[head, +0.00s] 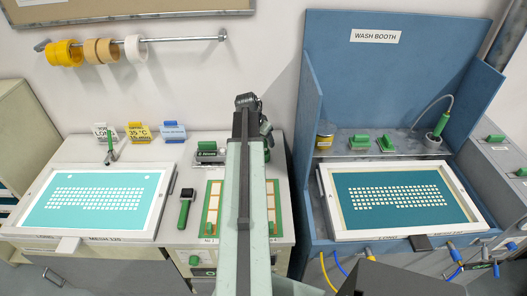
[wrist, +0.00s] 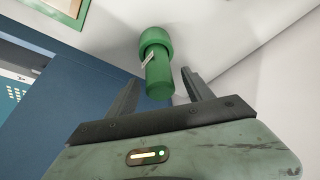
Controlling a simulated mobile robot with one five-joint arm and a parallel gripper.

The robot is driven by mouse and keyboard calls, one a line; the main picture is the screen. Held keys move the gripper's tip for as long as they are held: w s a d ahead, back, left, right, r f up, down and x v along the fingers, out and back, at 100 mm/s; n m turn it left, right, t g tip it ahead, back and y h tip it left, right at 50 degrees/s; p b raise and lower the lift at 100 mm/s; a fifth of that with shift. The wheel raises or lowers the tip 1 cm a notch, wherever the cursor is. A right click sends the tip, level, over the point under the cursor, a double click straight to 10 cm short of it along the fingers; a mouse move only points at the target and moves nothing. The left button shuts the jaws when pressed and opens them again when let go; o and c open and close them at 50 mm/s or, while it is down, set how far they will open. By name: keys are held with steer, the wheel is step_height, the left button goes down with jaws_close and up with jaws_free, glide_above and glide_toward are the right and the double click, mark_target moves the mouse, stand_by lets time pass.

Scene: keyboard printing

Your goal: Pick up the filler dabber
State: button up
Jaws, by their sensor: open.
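A green, round-bodied tool with a wider collar and a small white label, which looks like the filler dabber (wrist: 158,72), is in the upper middle of the wrist view. My gripper (wrist: 160,78) is open, with one dark finger on each side of the tool's near end. The fingers look apart from it, and I cannot tell how deep it sits between them. In the head view my arm runs up the middle and hides most of this area. A green part shows just right of the arm there, but I cannot tell whether it is the same tool.
The blue wash booth (head: 312,130) stands close on the right, its side wall rising beside my arm. A framed screen (head: 160,205) lies on the left bench. A green-handled tool (head: 184,212) and a green-edged board (head: 209,222) lie between that screen and my arm.

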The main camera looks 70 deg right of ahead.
steer(key=b+x, duration=0.1)
steer(key=x, duration=0.2)
steer(key=shift+w+f+b, duration=0.1)
steer(key=shift+b, duration=0.25)
steer(key=shift+a, duration=0.1)
jaws_close()
steer(key=shift+r+p, duration=0.3)
step_height(320, 180, up, 28)
steer(key=p, duration=2.8)
steer(key=shift+f, duration=0.1)
steer(key=c, duration=1)
jaws_free()
jaws_close()
